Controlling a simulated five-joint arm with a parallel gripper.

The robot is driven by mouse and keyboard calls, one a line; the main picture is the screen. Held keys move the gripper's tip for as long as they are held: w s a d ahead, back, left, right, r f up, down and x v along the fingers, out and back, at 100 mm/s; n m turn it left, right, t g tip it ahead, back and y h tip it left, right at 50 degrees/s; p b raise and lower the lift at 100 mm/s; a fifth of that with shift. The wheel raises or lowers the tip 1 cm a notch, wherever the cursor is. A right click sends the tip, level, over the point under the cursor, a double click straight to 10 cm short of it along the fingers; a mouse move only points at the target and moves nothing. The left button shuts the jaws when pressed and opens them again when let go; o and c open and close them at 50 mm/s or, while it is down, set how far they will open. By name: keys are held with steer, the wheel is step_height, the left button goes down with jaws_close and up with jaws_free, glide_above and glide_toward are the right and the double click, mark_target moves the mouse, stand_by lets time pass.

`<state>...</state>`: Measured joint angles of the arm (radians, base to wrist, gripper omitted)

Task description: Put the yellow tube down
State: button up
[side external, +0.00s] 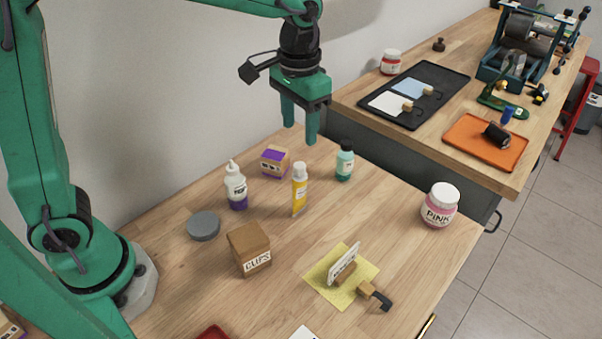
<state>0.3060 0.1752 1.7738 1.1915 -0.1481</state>
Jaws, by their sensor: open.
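The yellow tube (299,194) with a white cap stands upright on the wooden table (390,223), near its middle. My gripper (300,136) is above the far part of the table, pointing down. Its two green fingers are apart with nothing between them. In the picture the fingertips are above the tube's cap, and there is a gap between them and the tube. How far the gripper is from the tube in depth is hard to tell.
Around the tube stand a white-and-purple bottle (236,187), a purple-topped box (275,162), a teal bottle (345,162) and a brown clips box (249,249). Table right of the tube is clear.

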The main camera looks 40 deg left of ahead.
steer(key=s+a+r+n+t, duration=0.1)
steer(key=s+a+t, duration=0.1)
steer(key=s+a, duration=0.4)
steer(key=s+a+r+t, duration=0.2)
steer(key=s+a, duration=0.4)
steer(key=s, duration=0.5)
steer(key=shift+a+n+t, duration=0.25)
steer(key=shift+n+t, duration=0.15)
steer(key=shift+t, duration=0.4)
